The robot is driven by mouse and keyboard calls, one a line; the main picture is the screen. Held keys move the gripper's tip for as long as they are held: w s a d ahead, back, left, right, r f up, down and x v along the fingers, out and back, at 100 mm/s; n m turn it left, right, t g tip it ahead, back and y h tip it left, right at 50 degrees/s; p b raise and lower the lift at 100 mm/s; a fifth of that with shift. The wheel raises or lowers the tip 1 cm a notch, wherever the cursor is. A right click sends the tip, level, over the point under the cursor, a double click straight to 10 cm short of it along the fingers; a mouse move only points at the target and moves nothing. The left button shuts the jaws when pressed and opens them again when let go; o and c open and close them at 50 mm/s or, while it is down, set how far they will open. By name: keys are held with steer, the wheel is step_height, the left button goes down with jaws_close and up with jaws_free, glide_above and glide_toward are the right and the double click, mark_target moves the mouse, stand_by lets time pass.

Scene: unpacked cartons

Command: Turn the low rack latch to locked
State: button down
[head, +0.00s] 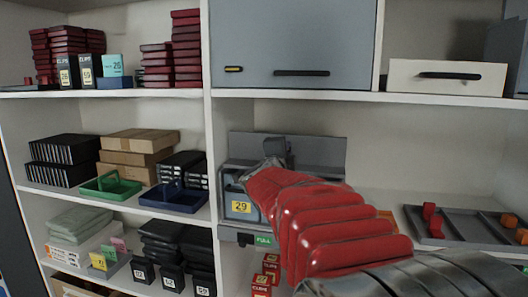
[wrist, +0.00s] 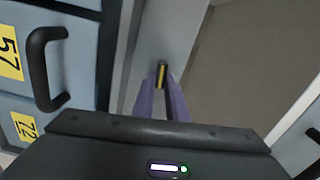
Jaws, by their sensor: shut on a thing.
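The low rack latch (wrist: 161,73) is a small dark lever with a yellow stripe on a pale grey upright, seen in the wrist view. My gripper (wrist: 163,92) is shut on it, its two purple fingers on either side. The lever stands roughly upright in that picture. In the head view my gripper (head: 274,150) is at the low grey-blue rack (head: 238,182), above the drawer labelled 29. My red-sleeved arm hides much of the rack there, and the latch cannot be made out.
Blue drawer fronts (wrist: 74,75) with a black handle (wrist: 42,70) are close on the left in the wrist view. A blue cabinet door (head: 290,40) hangs above. A grey tray (head: 465,229) with red and orange blocks lies at right. A dark blue basket (head: 173,202) stands left.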

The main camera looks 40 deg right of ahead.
steer(key=shift+s+d+f+m, duration=0.15)
steer(key=shift+d+m, duration=0.05)
steer(key=shift+m, duration=0.6)
steer(key=c, duration=2.2)
jaws_free()
steer(key=shift+f, duration=0.1)
steer(key=o, duration=0.4)
steer(key=shift+a, duration=0.1)
steer(key=shift+o, duration=0.2)
steer(key=v, duration=1.3)
steer(key=shift+s+a, duration=0.15)
steer(key=shift+a, duration=0.2)
